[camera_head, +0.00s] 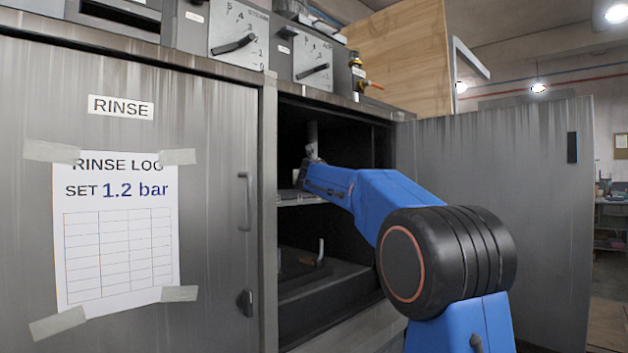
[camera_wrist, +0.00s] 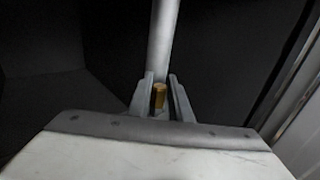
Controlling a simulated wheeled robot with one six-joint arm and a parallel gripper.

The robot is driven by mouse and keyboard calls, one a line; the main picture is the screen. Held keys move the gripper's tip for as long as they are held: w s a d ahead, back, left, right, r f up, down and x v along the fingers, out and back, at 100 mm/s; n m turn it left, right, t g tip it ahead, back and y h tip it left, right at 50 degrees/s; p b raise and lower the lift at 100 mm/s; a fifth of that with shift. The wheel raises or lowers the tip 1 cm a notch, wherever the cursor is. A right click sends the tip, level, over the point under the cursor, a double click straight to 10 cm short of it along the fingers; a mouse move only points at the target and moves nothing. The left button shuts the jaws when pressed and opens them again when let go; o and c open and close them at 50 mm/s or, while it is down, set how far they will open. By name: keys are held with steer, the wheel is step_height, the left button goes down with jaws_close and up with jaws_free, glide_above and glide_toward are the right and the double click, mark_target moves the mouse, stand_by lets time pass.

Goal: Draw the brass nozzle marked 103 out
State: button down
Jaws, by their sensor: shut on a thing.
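In the wrist view a small brass nozzle (camera_wrist: 159,96) sits between the two grey fingers of my gripper (camera_wrist: 161,82), which is shut on it. No marking such as 103 is readable on it, and its lower part is hidden by the gripper. A grey vertical pipe (camera_wrist: 161,40) stands directly behind it; I cannot tell whether they touch. In the head view my gripper (camera_head: 308,168) is inside the open cabinet bay, beside the lower end of a vertical pipe (camera_head: 312,132). The nozzle cannot be made out there.
The opening lies between the closed RINSE door (camera_head: 215,140) on the left and a wide-open door (camera_head: 500,190) on the right. A shelf edge (camera_head: 290,200) lies just below my gripper. A small upright pipe (camera_head: 320,250) stands on the dark lower surface.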

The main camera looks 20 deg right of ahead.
steer(key=shift+r, duration=0.2)
steer(key=shift+r, duration=1.85)
